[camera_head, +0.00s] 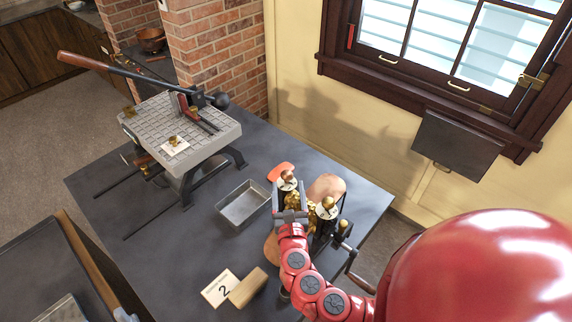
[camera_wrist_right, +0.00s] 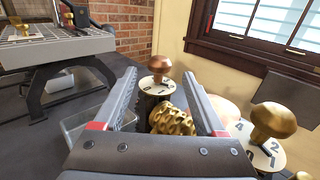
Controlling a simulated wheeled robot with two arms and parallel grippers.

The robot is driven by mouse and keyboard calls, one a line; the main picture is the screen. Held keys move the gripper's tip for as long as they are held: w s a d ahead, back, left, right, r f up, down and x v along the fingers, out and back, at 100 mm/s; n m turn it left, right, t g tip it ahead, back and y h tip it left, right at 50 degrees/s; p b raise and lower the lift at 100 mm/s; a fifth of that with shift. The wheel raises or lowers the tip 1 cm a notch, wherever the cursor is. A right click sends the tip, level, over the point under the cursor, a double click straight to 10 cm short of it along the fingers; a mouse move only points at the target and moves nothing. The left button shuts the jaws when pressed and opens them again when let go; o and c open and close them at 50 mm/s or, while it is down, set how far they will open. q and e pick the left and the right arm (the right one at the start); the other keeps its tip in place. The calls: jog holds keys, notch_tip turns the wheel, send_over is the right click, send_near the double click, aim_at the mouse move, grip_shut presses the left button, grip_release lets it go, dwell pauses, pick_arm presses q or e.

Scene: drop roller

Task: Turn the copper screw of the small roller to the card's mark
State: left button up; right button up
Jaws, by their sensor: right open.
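The small roller has a gold patterned roll (camera_head: 292,200), also clear in the right wrist view (camera_wrist_right: 172,119). Its copper screw (camera_head: 287,175) stands at the far end, a rounded knob over a white numbered dial. In the right wrist view the copper screw (camera_wrist_right: 160,78) shows between and beyond the finger tips, with 0 and 1 readable on its dial. A brass screw (camera_head: 328,202) stands at the near end on its own dial. My right gripper (camera_head: 289,190) is open and empty, over the roll. The card (camera_head: 220,289) shows a 2, beside a wooden block (camera_head: 248,287).
An empty metal tray (camera_head: 244,204) lies left of the roller. A grey machine (camera_head: 183,130) with a long lever (camera_head: 130,72) stands at the back left. A crank handle (camera_head: 358,262) sticks out at the roller's right. The table front left is clear.

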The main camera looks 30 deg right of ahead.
jog(key=p+x, duration=0.1)
jog(key=x, duration=0.6)
jog(key=shift+w+d+r+p, duration=0.1)
jog(key=shift+w+p, duration=0.05)
jog(key=shift+p, duration=0.25)
jog(key=shift+w+d, duration=0.15)
jog(key=shift+w, duration=0.4)
jog(key=shift+c, duration=0.3)
grip_shut()
